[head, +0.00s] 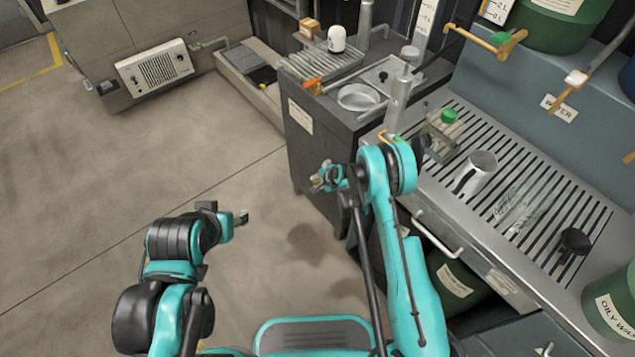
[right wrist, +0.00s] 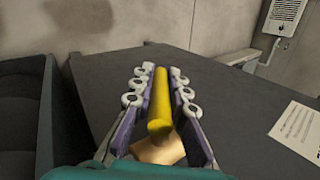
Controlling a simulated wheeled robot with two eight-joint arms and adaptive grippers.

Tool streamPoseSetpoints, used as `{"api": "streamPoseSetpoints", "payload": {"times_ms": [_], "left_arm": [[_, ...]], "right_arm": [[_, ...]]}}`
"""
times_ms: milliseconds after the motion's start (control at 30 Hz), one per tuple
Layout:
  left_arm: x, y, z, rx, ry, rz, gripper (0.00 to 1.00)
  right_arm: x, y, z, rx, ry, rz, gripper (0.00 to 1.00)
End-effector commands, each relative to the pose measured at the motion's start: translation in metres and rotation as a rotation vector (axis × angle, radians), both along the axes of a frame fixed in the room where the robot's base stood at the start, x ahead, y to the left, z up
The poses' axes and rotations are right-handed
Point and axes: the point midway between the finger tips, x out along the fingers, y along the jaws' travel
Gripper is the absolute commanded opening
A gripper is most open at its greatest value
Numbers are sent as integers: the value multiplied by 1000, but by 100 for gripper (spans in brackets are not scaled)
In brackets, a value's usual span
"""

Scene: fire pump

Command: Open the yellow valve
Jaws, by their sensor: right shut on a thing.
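In the right wrist view, the yellow valve handle (right wrist: 159,95) is a bar pointing away between the two fingers of my right gripper (right wrist: 158,78). The fingers are shut on it from both sides. A brass-coloured valve body (right wrist: 160,150) shows below the near end of the bar. In the head view, my right gripper (head: 326,178) is at the left side of the dark cabinet, and the valve there is mostly hidden by the gripper and arm. My left gripper (head: 228,214) hangs over the open floor, away from the valve; its finger opening is unclear.
The dark cabinet (head: 325,150) carries a tray and a round dish (head: 358,97). To its right, a slatted counter (head: 540,225) holds a metal mug (head: 476,174) and a black knob-like item (head: 573,243). Green drums stand around it. The floor (head: 130,180) at left is clear.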

Motion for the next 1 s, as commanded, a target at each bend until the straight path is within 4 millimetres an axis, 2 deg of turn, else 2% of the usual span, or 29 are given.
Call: {"api": "streamPoseSetpoints", "payload": {"times_ms": [267,300,333,367,633,733,867,1000], "left_arm": [[0,0,0,0,0,0,48],[0,0,0,0,0,0,48],[0,0,0,0,0,0,48],[0,0,0,0,0,0,48],[0,0,0,0,0,0,48],[0,0,0,0,0,0,48],[0,0,0,0,0,0,48],[0,0,0,0,0,0,48]], "right_arm": [[0,0,0,0,0,0,0],[0,0,0,0,0,0,25],[0,0,0,0,0,0,33],[0,0,0,0,0,0,36],[0,0,0,0,1,0,36],[0,0,6,0,1,0,36],[0,0,26,0,1,0,36],[0,0,56,1,-1,-1,36]]}}
